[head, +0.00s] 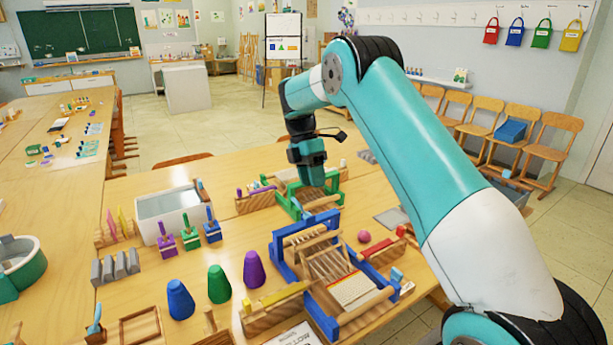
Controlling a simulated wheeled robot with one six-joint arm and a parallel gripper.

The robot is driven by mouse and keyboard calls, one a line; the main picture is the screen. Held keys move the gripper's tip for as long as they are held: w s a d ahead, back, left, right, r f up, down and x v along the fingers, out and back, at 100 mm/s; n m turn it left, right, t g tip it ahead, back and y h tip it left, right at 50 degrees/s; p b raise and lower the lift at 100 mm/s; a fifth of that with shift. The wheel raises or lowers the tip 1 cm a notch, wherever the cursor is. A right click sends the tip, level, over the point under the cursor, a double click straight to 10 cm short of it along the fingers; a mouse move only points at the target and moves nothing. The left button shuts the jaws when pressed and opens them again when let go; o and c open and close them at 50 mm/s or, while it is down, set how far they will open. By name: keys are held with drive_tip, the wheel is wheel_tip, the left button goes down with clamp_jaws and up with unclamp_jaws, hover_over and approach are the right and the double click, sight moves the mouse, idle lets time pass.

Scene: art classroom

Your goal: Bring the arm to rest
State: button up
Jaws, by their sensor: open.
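My arm, teal and white with black joints, rises from the lower right, bends at a high elbow and comes down over the table. My gripper (313,180) points down at the arm's end, open, above or beside the green loom (288,209); the gap between them is hard to judge. I see nothing held in it, though the fingertips are small and partly merge with the loom behind. The blue loom (281,260), with a woven piece (353,289), stands nearer to me.
Blue (180,300), green (218,285) and purple (254,270) cones stand left of the blue loom on the wooden table. A white basin (165,212) stands behind them. A pink ball (364,237) lies right of the looms. Chairs (485,120) line the right wall.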

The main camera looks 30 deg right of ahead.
drive_tip(key=shift+a, duration=0.1)
drive_tip(key=s+a+r+m+t, duration=0.35)
drive_tip(key=s+a+r, duration=0.55)
drive_tip(key=a, duration=0.4)
drive_tip(key=s+a+m+y, duration=0.2)
drive_tip(key=s+a, duration=0.4)
drive_tip(key=s, duration=0.6)
drive_tip(key=s+a+m+y, duration=0.2)
drive_tip(key=s+a+m, duration=0.3)
drive_tip(key=s, duration=0.6)
drive_tip(key=shift+s+a+r+t, duration=0.35)
drive_tip(key=shift+a+t, duration=0.1)
drive_tip(key=shift+a, duration=0.55)
